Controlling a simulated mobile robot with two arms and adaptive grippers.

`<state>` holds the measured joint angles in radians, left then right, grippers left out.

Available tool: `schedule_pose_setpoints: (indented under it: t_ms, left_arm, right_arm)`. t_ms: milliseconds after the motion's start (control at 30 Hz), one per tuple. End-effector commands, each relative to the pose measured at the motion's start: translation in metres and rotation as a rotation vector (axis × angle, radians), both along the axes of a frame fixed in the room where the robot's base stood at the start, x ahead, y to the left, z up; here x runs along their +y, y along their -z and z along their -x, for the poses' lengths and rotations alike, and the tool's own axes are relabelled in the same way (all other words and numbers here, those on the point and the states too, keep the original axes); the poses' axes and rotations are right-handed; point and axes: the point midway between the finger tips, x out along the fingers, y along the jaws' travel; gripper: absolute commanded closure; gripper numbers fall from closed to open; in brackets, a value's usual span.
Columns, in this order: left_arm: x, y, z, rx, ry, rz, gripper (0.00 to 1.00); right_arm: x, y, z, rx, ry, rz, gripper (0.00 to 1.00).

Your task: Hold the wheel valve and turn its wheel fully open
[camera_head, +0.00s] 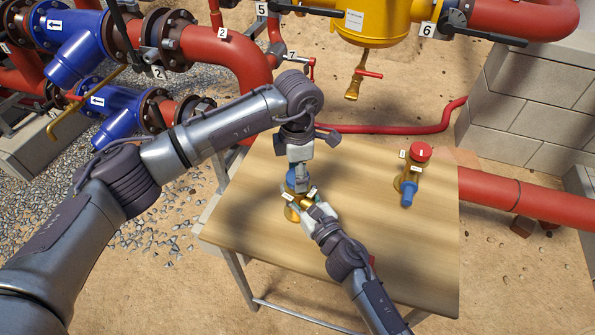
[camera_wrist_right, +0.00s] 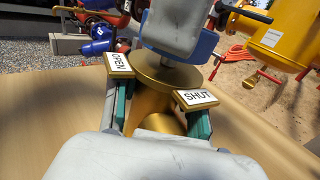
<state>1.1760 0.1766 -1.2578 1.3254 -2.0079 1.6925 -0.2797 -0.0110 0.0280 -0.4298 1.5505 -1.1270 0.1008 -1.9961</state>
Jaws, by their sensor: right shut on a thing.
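The wheel valve is a brass body (camera_head: 291,213) with a blue wheel (camera_wrist_right: 204,46) on top, standing on the wooden table. In the right wrist view its brass body (camera_wrist_right: 150,108) carries an OPEN plate (camera_wrist_right: 118,64) at left and a SHUT plate (camera_wrist_right: 196,97) at right. My right gripper (camera_head: 311,208) is shut on the brass body, with green finger pads on either side. My left gripper (camera_head: 299,178) comes down from above at the blue wheel and hides much of it. Its fingertips are too covered to tell whether they grip the wheel.
A second brass valve (camera_head: 411,175) with a red cap and a blue end is at the right of the table (camera_head: 395,255). Red and blue pipes and a yellow vessel (camera_head: 372,22) stand behind. The table's right front part is clear.

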Motion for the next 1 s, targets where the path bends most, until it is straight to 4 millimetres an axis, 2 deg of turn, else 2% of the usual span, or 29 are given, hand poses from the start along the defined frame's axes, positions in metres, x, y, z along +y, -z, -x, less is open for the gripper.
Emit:
schedule_pose_setpoints:
  t_ms: [33, 167, 567, 1000]
  left_arm:
    - [0.0001, -0.0001, -0.0003, -0.001, 0.000, 0.000, 0.59]
    - [0.0001, -0.0002, -0.0004, -0.002, 0.000, 0.000, 0.79]
    - [0.0004, -0.0001, -0.0003, -0.001, -0.083, -0.001, 0.80]
    - [0.0005, -0.0002, -0.0006, -0.002, -0.452, -0.001, 0.80]
  right_arm:
    - [0.0000, -0.0004, -0.0001, -0.001, 0.000, 0.000, 1.00]
    - [0.0000, -0.0004, -0.0001, -0.001, 0.000, 0.000, 1.00]
    - [0.0001, -0.0004, -0.0001, -0.001, 0.000, 0.000, 1.00]
    - [0.0001, -0.0004, -0.0001, -0.001, 0.000, 0.000, 1.00]
